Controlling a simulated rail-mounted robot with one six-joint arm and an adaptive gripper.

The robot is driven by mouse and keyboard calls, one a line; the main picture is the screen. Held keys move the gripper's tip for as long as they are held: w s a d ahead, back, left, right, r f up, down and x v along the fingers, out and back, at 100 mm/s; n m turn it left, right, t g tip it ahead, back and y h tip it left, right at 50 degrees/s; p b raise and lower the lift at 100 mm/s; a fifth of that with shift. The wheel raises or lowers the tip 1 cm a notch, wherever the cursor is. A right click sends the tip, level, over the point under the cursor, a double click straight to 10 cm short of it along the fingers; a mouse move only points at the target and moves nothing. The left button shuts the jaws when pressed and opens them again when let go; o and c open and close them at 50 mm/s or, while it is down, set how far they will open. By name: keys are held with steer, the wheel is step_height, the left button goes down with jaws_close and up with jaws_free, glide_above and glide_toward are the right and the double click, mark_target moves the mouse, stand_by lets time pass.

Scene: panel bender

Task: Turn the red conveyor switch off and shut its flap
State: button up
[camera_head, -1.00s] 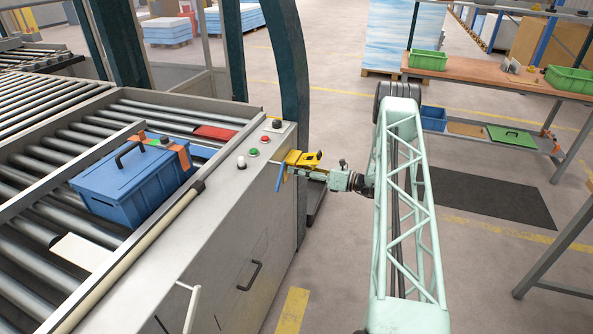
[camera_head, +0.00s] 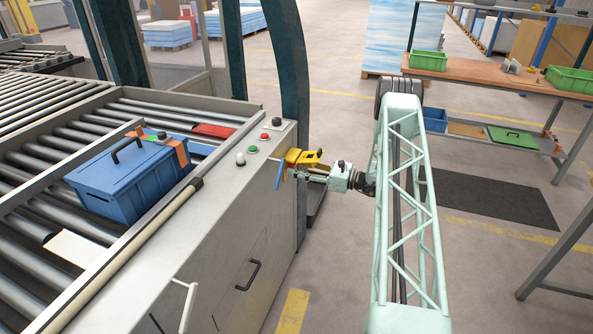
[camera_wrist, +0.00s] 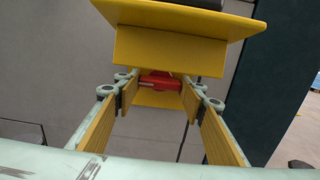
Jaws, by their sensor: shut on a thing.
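The yellow switch housing (camera_head: 302,157) is on the right end face of the conveyor's grey cabinet. In the wrist view a wide yellow plate (camera_wrist: 172,47) stands above the red switch (camera_wrist: 160,81), with another yellow surface behind and below it; I take the plate for the flap, standing open. My gripper (camera_wrist: 161,84) has its two padded fingers on either side of the red switch, shut on it. In the head view my gripper (camera_head: 297,172) reaches the housing from the right, and the red switch is hidden there. The switch's exact setting cannot be told.
A blue toolbox (camera_head: 130,185) sits on the rollers. Green, red and black buttons are on the panel (camera_head: 232,182) above the housing. A thin blue strip (camera_head: 280,174) hangs beside the housing. A dark post (camera_head: 291,75) rises close behind.

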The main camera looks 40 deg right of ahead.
stand_by(0.3)
steer(key=o, duration=0.8)
steer(key=shift+o, duration=0.2)
steer(key=v, duration=1.2)
steer(key=shift+c, duration=0.6)
